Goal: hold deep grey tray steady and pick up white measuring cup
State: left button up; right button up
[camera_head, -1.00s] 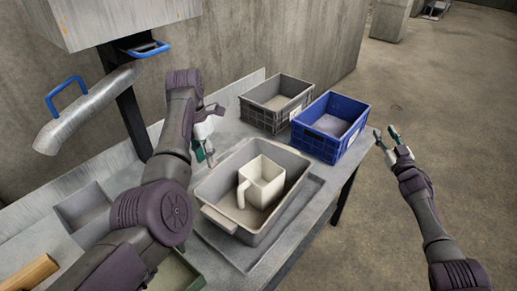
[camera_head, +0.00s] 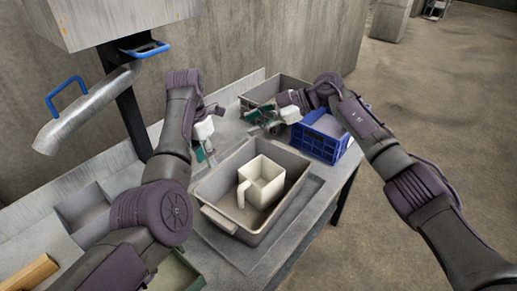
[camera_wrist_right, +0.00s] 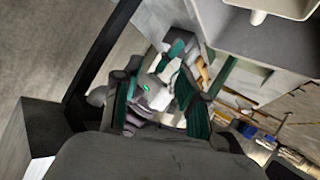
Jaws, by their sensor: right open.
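The deep grey tray (camera_head: 238,233) sits on the metal counter. The white measuring cup (camera_head: 262,182) stands upright inside it, its handle toward the left. My left gripper (camera_head: 206,158) is at the tray's far left rim; I cannot tell whether its fingers are closed on the rim. My right gripper (camera_head: 262,122) is open and empty, beyond the tray's far side and in front of the dark grey crate. In the right wrist view my right gripper's green fingers (camera_wrist_right: 158,100) are spread, with my left gripper seen between and beyond them.
A dark grey crate (camera_head: 252,99) and a blue crate (camera_head: 318,145) stand behind the tray, partly covered by my right arm. A metal spout (camera_head: 85,108) hangs at the left. A wooden handle (camera_head: 28,274) lies at the lower left.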

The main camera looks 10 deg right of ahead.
pick_arm(q)
send_near(218, 201)
jog(key=f, duration=0.5)
jog(key=shift+s+d+f, duration=0.15)
jog(key=shift+d+f, duration=0.1)
jog(key=shift+f, duration=0.05)
pick_arm(e)
jog(key=s+f+m+g+h, duration=0.1)
jog(key=s+f+h, duration=0.3)
jog(key=h, duration=0.8)
notch_tip(218, 201, down, 2)
jog(key=shift+s+d+g, duration=0.15)
jog(key=shift+g, duration=0.25)
pick_arm(q)
grip_shut()
